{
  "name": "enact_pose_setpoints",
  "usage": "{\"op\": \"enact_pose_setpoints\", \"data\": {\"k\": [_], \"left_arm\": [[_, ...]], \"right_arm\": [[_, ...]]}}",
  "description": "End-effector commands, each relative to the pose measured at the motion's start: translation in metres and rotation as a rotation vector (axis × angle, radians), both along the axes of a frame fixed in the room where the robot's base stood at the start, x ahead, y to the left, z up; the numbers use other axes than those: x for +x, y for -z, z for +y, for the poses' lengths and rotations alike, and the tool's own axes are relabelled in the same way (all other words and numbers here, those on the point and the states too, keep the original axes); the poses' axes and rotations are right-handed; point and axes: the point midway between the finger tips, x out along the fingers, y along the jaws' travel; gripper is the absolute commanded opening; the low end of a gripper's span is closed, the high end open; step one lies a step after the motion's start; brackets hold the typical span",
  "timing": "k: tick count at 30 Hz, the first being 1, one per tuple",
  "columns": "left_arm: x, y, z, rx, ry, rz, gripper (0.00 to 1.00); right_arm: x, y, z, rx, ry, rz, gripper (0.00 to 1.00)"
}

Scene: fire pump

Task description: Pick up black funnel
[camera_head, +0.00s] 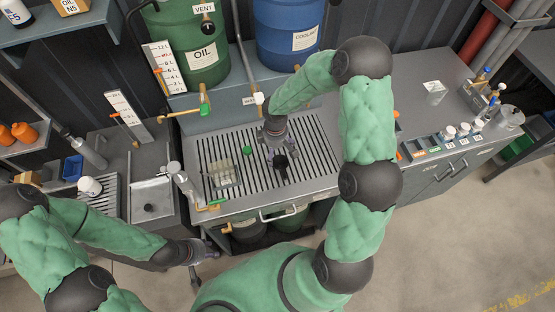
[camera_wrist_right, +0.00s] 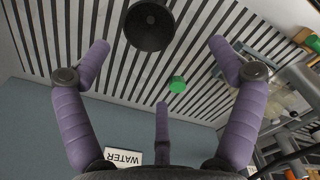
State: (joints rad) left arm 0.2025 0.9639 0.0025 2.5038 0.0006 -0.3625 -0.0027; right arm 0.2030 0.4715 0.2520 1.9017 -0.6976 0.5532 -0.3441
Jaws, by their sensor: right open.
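The black funnel (camera_head: 281,166) stands on the slatted grate of the middle bench.
A green cap (camera_head: 247,150) lies on the grate, left of the funnel. A clear bottle rack (camera_head: 222,175) stands further left. Green oil (camera_head: 200,60) and blue coolant (camera_head: 290,35) drums stand behind. The right bench (camera_head: 440,100) holds several small bottles.

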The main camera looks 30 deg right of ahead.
Motion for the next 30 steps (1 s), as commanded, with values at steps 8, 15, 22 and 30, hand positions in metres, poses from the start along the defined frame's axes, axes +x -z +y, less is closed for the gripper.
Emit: {"op": "enact_pose_setpoints", "data": {"k": [8, 15, 22, 30], "left_arm": [[0.0, 0.004, 0.0, 0.0, 0.0, 0.0, 0.4], [0.0, 0.004, 0.0, 0.0, 0.0, -0.001, 0.4], [0.0, 0.005, 0.0, 0.0, 0.0, -0.001, 0.4], [0.0, 0.005, 0.0, 0.0, 0.0, -0.001, 0.4]], "right_arm": [[-0.001, 0.039, 0.0, 0.002, 0.002, 0.002, 0.93], [-0.002, 0.055, -0.005, 0.002, 0.002, 0.003, 0.93], [-0.001, 0.086, -0.011, 0.002, 0.002, 0.002, 0.93], [-0.001, 0.095, -0.011, 0.001, 0.002, 0.0, 0.93]]}}
